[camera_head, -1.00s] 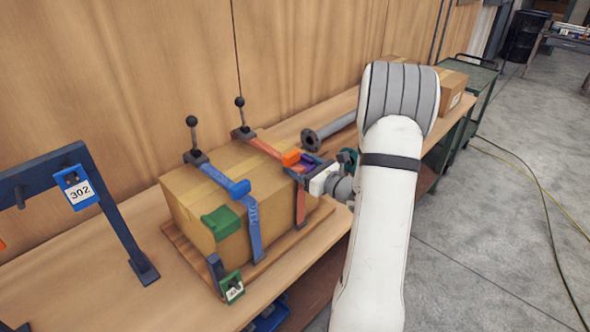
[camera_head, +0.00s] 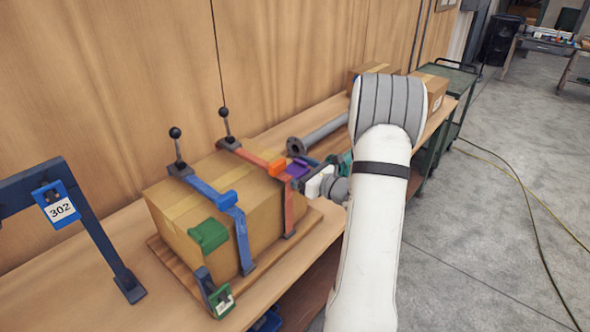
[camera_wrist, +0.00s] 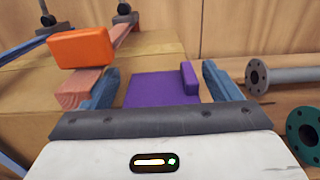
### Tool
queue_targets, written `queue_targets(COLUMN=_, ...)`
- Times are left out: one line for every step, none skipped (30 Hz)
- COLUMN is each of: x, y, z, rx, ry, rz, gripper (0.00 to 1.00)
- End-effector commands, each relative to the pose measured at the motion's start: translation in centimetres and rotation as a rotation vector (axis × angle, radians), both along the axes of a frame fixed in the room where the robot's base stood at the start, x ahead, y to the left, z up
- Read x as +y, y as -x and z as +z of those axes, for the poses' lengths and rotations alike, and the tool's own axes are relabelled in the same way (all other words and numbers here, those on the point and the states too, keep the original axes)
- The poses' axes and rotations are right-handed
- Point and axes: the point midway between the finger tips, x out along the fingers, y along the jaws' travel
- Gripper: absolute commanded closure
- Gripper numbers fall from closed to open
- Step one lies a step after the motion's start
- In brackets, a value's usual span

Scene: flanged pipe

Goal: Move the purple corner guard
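The purple corner guard (camera_head: 297,168) shows at the far right corner of the strapped cardboard box (camera_head: 190,253), beside the orange guard (camera_head: 277,167). In the wrist view the purple guard (camera_wrist: 160,88) has a flat face and a raised lip at right. My gripper (camera_head: 306,174) is at that corner, its blue fingers (camera_wrist: 161,84) on either side of the purple guard. A narrow gap shows at the left finger; the right finger is very close to the lip. The gripper looks open around the guard. The guard's underside is hidden.
A red strap (camera_head: 288,210) and a blue strap (camera_head: 242,235) with upright levers cross the box. A grey flanged pipe (camera_head: 322,133) lies behind the gripper, and a green flange (camera_wrist: 303,135) is close at right. A blue frame (camera_head: 100,235) stands at left.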

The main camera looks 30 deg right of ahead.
Motion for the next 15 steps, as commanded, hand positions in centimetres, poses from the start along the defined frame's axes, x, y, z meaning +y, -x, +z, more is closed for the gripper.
queue_targets(x=0.0, y=0.0, z=0.0, rx=0.000, ry=0.000, rz=0.000, gripper=0.12)
queue_targets(x=0.0, y=0.0, z=0.0, rx=0.000, ry=0.000, rz=0.000, gripper=0.11)
queue_targets(x=0.0, y=0.0, z=0.0, rx=0.000, ry=0.000, rz=0.000, gripper=0.11)
queue_targets(x=0.0, y=0.0, z=0.0, rx=0.000, ry=0.000, rz=0.001, gripper=0.11)
queue_targets(x=0.0, y=0.0, z=0.0, rx=0.000, ry=0.000, rz=0.001, gripper=0.11)
queue_targets(x=0.0, y=0.0, z=0.0, rx=0.000, ry=0.000, rz=0.001, gripper=0.11)
queue_targets(x=0.0, y=0.0, z=0.0, rx=0.000, ry=0.000, rz=0.001, gripper=0.11)
queue_targets(x=0.0, y=0.0, z=0.0, rx=0.000, ry=0.000, rz=0.001, gripper=0.11)
queue_targets(x=0.0, y=0.1, z=0.0, rx=0.000, ry=0.000, rz=0.000, gripper=0.11)
queue_targets(x=-0.1, y=0.3, z=0.0, rx=-0.001, ry=0.000, rz=0.000, gripper=0.11)
queue_targets(x=-0.2, y=0.5, z=0.0, rx=-0.001, ry=0.000, rz=0.000, gripper=0.11)
queue_targets(x=-0.4, y=1.0, z=-0.1, rx=-0.001, ry=0.001, rz=-0.001, gripper=0.11)
queue_targets(x=-0.6, y=1.4, z=-0.1, rx=-0.001, ry=0.001, rz=-0.002, gripper=0.11)
queue_targets(x=-0.8, y=1.8, z=-0.1, rx=-0.001, ry=0.001, rz=-0.002, gripper=0.11)
queue_targets(x=-1.0, y=2.5, z=-0.1, rx=-0.001, ry=0.001, rz=-0.003, gripper=0.11)
